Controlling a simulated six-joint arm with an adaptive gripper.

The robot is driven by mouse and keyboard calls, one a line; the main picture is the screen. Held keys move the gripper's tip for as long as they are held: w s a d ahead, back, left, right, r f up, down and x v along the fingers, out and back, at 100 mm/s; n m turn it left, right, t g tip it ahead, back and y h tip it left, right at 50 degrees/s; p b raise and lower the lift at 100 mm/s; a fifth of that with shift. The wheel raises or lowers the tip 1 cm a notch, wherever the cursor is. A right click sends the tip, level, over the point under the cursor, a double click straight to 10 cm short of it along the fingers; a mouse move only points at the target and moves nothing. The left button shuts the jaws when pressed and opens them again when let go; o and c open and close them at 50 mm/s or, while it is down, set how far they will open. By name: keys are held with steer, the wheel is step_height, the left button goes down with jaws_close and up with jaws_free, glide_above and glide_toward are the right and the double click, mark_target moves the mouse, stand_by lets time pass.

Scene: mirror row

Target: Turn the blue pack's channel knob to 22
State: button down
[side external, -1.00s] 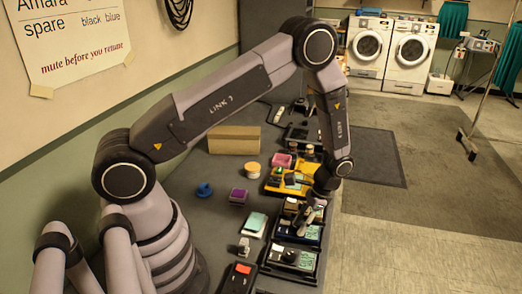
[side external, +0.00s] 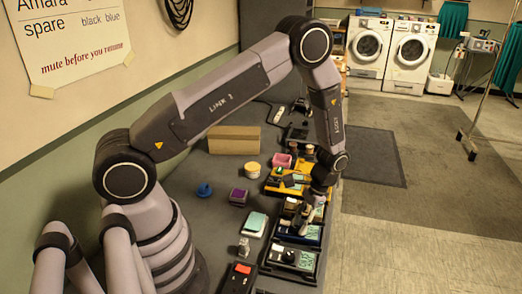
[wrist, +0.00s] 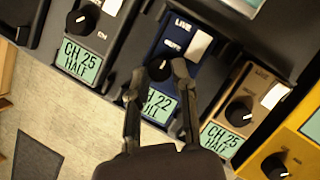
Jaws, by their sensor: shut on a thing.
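The blue pack (wrist: 207,72) is dark navy and lies in the middle of the wrist view. In the side external view my gripper (side external: 305,212) is down over the blue pack (side external: 311,240), which is partly hidden.
A black pack (wrist: 85,50) reading "CH 25 HALF" is on the left in the wrist view. A tan pack (wrist: 235,115), also "CH 25 HALF", is close on the right, then a yellow pack (wrist: 296,140). A cardboard box (side external: 234,140) stands farther back on the table.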

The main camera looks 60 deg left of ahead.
steer(key=c, duration=0.9)
jaws_free()
steer(key=v, duration=1.2)
